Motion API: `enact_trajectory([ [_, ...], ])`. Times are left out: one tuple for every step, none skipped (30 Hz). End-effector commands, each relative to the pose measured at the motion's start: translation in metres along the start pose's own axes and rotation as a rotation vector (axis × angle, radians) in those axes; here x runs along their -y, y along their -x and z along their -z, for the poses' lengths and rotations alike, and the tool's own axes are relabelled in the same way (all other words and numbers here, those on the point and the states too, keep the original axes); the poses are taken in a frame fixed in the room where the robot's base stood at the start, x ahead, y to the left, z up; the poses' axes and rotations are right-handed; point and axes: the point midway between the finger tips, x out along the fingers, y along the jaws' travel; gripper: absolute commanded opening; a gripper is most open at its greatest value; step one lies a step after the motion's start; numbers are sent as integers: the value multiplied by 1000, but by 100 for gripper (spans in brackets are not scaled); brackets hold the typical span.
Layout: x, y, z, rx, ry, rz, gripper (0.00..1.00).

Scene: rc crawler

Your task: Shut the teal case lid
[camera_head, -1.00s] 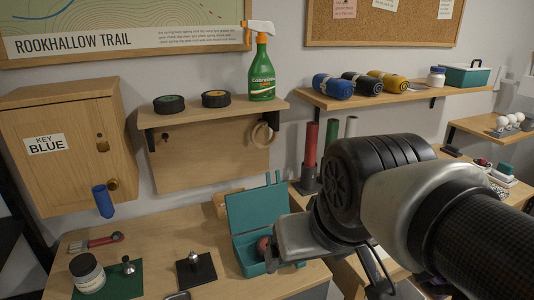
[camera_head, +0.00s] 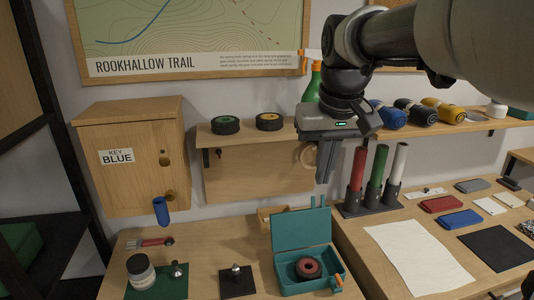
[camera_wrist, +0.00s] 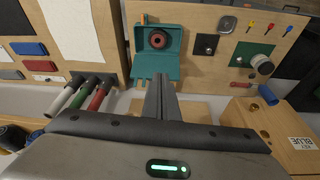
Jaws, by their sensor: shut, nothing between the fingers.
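The teal case (camera_head: 309,283) sits on the wooden workbench in the head view, with a dark red ring (camera_head: 308,267) inside it. Its teal lid (camera_head: 301,228) stands open, raised at the back of the case. An orange-tipped item (camera_head: 338,281) shows at its right front corner. In the wrist view the case (camera_wrist: 157,67) lies beyond the fingertips, with the ring (camera_wrist: 157,39) visible. My gripper (camera_head: 325,176) is shut and empty, pointing down, above and behind the lid near the wall shelf. It also shows in the wrist view (camera_wrist: 159,80).
Red, green and white tubes (camera_head: 376,177) stand upright right of my gripper. The shelf (camera_head: 253,132) holds two wheels and a spray bottle behind my arm. A jar (camera_head: 140,272) and dark pads lie left of the case. A white sheet (camera_head: 418,256) lies to the right.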

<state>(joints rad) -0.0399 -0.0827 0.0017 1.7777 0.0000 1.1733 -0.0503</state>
Motion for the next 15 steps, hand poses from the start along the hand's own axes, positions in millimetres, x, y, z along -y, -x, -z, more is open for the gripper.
enact_trajectory([
  [1,4,24,25,9,3,0],
  [2,3,36,40,15,4,0],
  [3,1,51,57,22,6,0],
  [3,-1,62,71,28,8,0],
  [4,-3,73,84,34,9,0],
  [5,-7,87,101,41,11,0],
  [6,-10,97,115,47,13,0],
  [7,-14,107,128,52,14,0],
  [9,-20,119,146,59,16,0],
  [10,-24,127,158,64,18,0],
  [11,-29,135,170,69,19,0],
  [13,-36,144,185,76,21,0],
  [14,-40,150,195,80,22,0],
  [15,-45,155,205,84,24,0],
  [16,-51,161,217,90,25,0],
])
